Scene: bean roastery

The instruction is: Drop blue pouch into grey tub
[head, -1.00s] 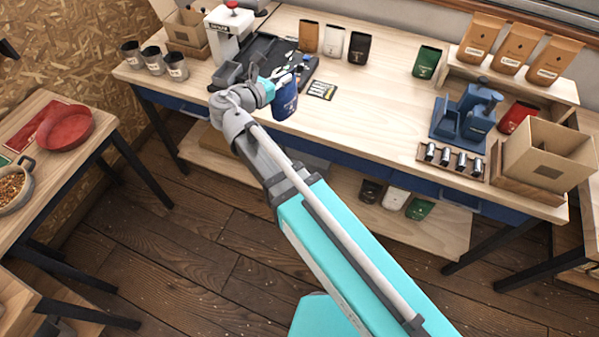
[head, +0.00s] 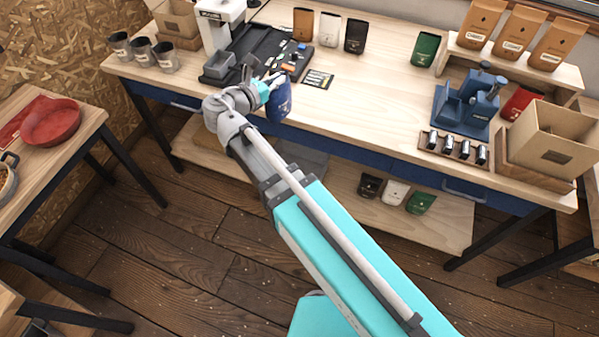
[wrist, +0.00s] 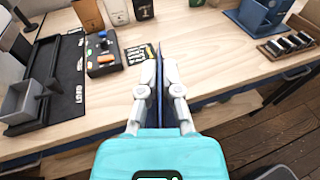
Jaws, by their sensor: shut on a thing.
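The blue pouch (head: 279,101) is upright in my gripper (head: 274,82), at the front edge of the long bench. In the wrist view, my gripper (wrist: 159,72) is shut on the pouch (wrist: 159,92), which shows edge-on as a thin dark blue strip between the fingers. The grey tub (head: 216,67) is a small open box at the front left corner of the black mat. It also shows at the left of the wrist view (wrist: 18,101), apart from the pouch and to its left. The gripper partly hides the pouch in the head view.
Metal cups (head: 143,52) stand at the left end. Several pouches stand along the back. Bare bench lies right of the card.

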